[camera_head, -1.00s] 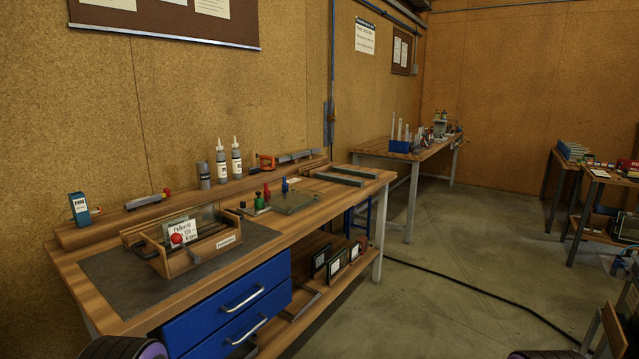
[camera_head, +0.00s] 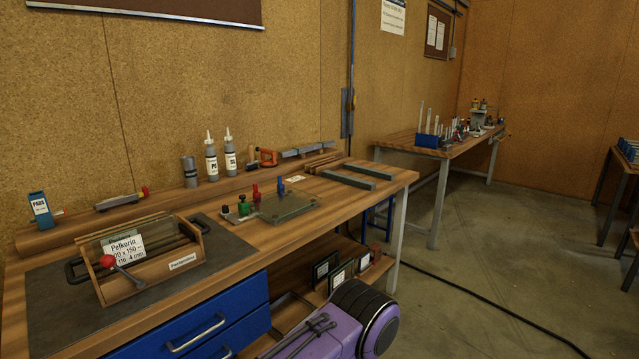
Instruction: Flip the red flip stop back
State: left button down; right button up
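The red flip stop (camera_head: 255,194) is a small upright red piece on the flat fixture plate (camera_head: 290,207) on the workbench. A blue stop (camera_head: 281,187) stands to its right and a green one (camera_head: 244,206) to its left. Its exact tilt is too small to tell.
A wooden box (camera_head: 190,262) with a red-knobbed lever (camera_head: 108,261) and label card stands on a dark mat (camera_head: 45,310). Bottles (camera_head: 211,158) stand behind. Grey rails (camera_head: 345,180) lie right of the fixture. Blue drawers (camera_head: 200,325) are below; floor is open at right.

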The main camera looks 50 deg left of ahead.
aim_at(257, 194)
jog(key=z, duration=0.1)
jog(key=i, duration=0.95)
jog(key=u, duration=0.65)
jog(key=i, duration=0.75)
jog(key=u, duration=1.15)
jog(key=i, duration=0.4)
jog(key=u, duration=0.45)
